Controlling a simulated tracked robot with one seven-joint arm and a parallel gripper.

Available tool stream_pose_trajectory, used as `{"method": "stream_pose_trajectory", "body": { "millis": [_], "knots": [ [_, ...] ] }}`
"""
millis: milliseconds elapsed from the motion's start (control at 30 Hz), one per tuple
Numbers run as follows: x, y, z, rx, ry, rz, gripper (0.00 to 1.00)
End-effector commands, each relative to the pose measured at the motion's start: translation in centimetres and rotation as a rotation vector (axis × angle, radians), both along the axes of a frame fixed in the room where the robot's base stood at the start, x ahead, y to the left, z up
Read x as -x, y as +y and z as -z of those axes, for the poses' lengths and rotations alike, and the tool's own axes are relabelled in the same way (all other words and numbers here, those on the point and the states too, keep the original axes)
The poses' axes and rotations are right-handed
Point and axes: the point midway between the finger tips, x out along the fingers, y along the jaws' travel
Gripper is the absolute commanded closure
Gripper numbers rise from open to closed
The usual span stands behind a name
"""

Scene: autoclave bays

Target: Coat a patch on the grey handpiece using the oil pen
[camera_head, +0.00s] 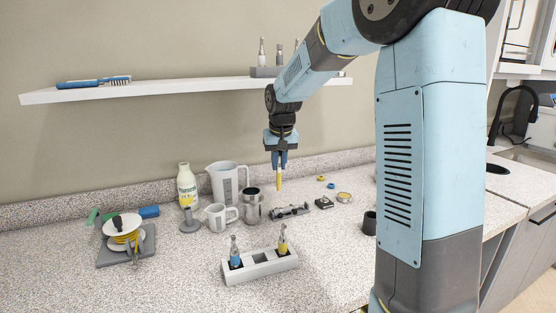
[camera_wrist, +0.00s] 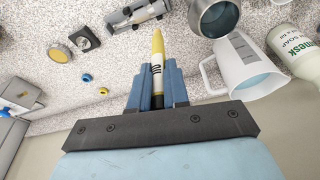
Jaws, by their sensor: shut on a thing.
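My gripper (camera_head: 280,160) hangs above the counter in front of the wall, with its blue fingers shut on the yellow oil pen (camera_head: 279,179). The pen points down, its tip in the air. The wrist view shows the pen (camera_wrist: 158,62) between the blue fingers, with a white band and dark marks. A light rack (camera_head: 262,271) on the counter holds a silver handpiece with a blue base (camera_head: 235,253) and one with a yellow base (camera_head: 283,242); its middle slot is empty. Pale handpieces (camera_head: 262,52) stand in a grey block on the shelf. I cannot tell which is the grey handpiece.
A jug (camera_head: 227,183), soap bottle (camera_head: 187,186), mug (camera_head: 219,217) and metal cup (camera_head: 252,206) stand left of the pen. A grey-black device (camera_head: 290,211) lies below it. Stacked dishes (camera_head: 124,230) stand far left. The front counter is mostly clear. The wall shelf (camera_head: 170,88) overhangs.

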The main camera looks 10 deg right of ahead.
Motion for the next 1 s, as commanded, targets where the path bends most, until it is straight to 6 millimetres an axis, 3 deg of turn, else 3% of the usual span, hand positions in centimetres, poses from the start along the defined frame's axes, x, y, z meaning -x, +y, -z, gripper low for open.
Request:
{"method": "stream_pose_trajectory", "body": {
  "millis": [700, 1000],
  "knots": [
    [0.0, -0.2, 6.8, 0.000, 0.002, 0.002, 1.00],
    [-0.1, -2.1, 6.7, 0.000, 0.000, -0.008, 1.00]
  ]
}}
